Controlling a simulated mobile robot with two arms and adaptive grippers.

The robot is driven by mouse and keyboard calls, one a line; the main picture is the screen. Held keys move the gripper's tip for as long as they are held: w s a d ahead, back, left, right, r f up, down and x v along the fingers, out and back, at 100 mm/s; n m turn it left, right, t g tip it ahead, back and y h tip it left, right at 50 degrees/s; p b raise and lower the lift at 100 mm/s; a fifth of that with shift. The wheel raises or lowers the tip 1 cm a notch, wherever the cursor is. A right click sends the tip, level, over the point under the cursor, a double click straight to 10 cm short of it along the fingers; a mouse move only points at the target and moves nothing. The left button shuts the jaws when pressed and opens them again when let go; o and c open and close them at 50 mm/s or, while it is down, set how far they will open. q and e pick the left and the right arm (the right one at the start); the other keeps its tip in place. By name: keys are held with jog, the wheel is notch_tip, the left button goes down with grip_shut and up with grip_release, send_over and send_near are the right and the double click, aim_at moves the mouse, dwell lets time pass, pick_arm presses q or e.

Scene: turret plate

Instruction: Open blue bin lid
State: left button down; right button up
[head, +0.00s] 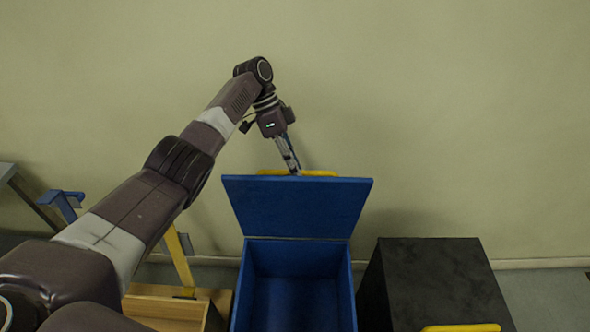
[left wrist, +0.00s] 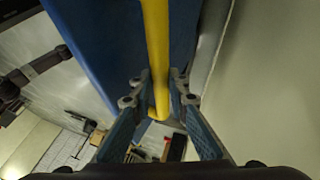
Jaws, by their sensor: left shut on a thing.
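The blue bin (head: 293,300) stands in front of the wall, with its inside visible from above and no object seen in it. Its blue lid (head: 296,207) is raised along the back edge and stands open. A yellow handle (head: 320,173) runs along the lid's upper edge. My left gripper (head: 296,172) is at that handle. In the left wrist view the yellow handle (left wrist: 157,55) passes between the fingers of my left gripper (left wrist: 160,92), which is shut on it, and the blue lid (left wrist: 98,45) is beside it. My right gripper is not in view.
A black bin (head: 435,280) with a yellow handle (head: 461,328) stands right of the blue bin. A wooden box (head: 165,308) and a yellow post (head: 180,257) are at its left. The wall (head: 450,110) is close behind the lid.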

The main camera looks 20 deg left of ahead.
pick_arm(q)
jog(key=shift+s+a+f, duration=0.1)
jog(key=shift+s+f, duration=0.05)
jog(key=shift+f, duration=0.4)
jog(key=c, duration=2.2)
grip_release()
jog(key=shift+o, duration=1.2)
jog(key=shift+w+f, duration=0.1)
jog(key=shift+w, duration=0.1)
jog(key=shift+o, duration=0.6)
jog(key=shift+w, duration=0.25)
jog(key=shift+s+r, duration=0.15)
jog(key=shift+r, duration=0.2)
jog(key=v, duration=0.7)
jog(key=shift+w+f, duration=0.1)
jog(key=shift+w, duration=0.1)
